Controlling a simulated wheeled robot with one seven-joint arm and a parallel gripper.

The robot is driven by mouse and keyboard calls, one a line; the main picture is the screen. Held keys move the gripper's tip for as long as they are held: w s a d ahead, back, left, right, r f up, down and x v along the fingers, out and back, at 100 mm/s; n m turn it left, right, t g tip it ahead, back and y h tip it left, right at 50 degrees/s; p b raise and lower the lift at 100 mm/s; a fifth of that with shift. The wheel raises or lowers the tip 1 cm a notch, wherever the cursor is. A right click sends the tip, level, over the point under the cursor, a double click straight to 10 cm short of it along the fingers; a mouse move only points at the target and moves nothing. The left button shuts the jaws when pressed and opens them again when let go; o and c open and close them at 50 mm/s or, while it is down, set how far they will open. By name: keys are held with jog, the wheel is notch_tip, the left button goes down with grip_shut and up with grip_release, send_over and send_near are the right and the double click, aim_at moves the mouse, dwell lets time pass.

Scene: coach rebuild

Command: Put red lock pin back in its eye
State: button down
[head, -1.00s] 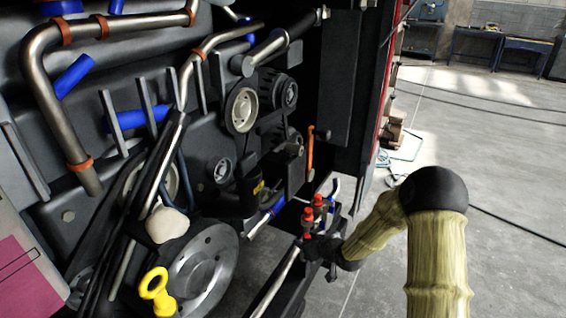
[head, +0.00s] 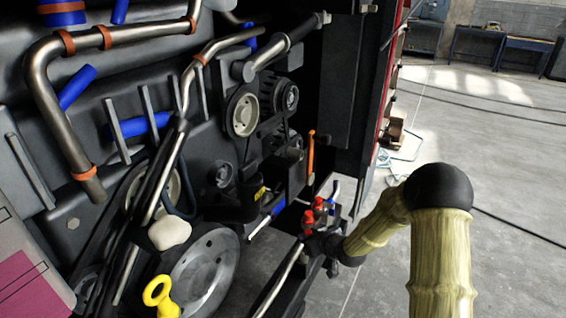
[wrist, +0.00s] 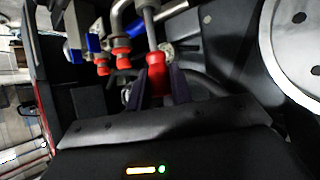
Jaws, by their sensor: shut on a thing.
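My gripper (wrist: 157,88) is shut on the red lock pin (wrist: 156,75) in the wrist view. The pin has a thick red grip between the dark fingers and a grey shaft running away from me. Two smaller red fittings (wrist: 121,56) sit just left of it, on metal and blue pipework. In the head view my gripper (head: 322,244) is small and dark, low by the red parts (head: 309,216) at the engine's right lower edge. I cannot tell there which red part is the pin. I cannot make out the eye clearly in either view.
A large grey disc (wrist: 296,45) is close on the right in the wrist view. In the head view, a yellow ring handle (head: 158,292), a pulley wheel (head: 203,270) and an orange bar (head: 311,152) lie left of or above my gripper. Open floor (head: 500,200) spreads to the right.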

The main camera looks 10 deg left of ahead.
jog(key=shift+r+p, duration=2.05)
jog(key=shift+r, duration=1.05)
jog(key=shift+w+d+r+m+b, duration=0.25)
jog(key=shift+w+d+m+b, duration=0.05)
jog(key=shift+w+m+b, duration=0.1)
jog(key=w+d+r+m+t+y+b, duration=0.2)
jog(key=d+r+m+t+b, duration=0.6)
jog(key=d+r+m+t, duration=0.4)
notch_tip(320, 180, up, 3)
jog(key=d+m, duration=0.2)
jog(key=m, duration=0.2)
jog(key=shift+d+r, duration=0.15)
jog(key=shift+r, duration=0.05)
jog(key=shift+w+a, duration=0.25)
jog(key=shift+a, duration=0.5)
jog(key=shift+w+a, duration=0.25)
jog(key=shift+a, duration=0.45)
jog(key=shift+w+a, duration=0.25)
jog(key=shift+a, duration=0.5)
jog(key=shift+a, duration=0.3)
